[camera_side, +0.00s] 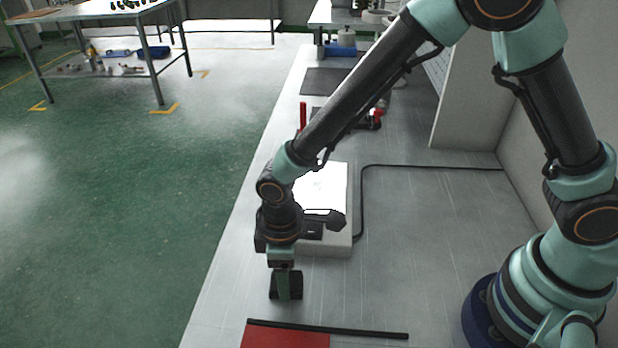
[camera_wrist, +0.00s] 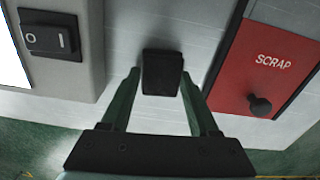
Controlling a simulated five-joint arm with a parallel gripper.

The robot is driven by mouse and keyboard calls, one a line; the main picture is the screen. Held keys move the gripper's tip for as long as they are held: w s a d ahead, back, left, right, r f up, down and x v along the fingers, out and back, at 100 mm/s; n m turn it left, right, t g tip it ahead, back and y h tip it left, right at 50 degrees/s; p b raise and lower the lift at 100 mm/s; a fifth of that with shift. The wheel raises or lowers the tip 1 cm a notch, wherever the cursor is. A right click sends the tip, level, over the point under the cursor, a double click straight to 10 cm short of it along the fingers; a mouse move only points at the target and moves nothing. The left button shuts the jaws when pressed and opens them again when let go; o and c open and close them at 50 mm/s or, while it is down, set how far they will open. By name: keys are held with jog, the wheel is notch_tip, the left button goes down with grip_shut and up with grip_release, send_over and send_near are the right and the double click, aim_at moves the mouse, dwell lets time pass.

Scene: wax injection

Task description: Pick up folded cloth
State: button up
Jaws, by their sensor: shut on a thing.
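The folded cloth (camera_wrist: 161,73) is a small dark, nearly black block between my fingertips in the wrist view. In the side view its dark edges (camera_side: 297,286) show on both sides of my green fingers. My gripper (camera_side: 285,293) points down and is shut on the cloth, between the white box and the red panel. My fingers reach up to the cloth in the wrist view (camera_wrist: 160,82). I cannot tell whether the cloth touches the bench.
A white box (camera_side: 320,185) with a black rocker switch (camera_wrist: 48,37) stands behind my gripper. A red panel marked SCRAP (camera_wrist: 275,55) lies in front, with a black bar (camera_side: 340,330) at its edge. A black cable (camera_side: 430,166) crosses the bench. Bare bench lies to the right.

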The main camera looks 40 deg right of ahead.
jog(key=shift+r, duration=0.1)
notch_tip(320, 180, up, 20)
dwell(0.5)
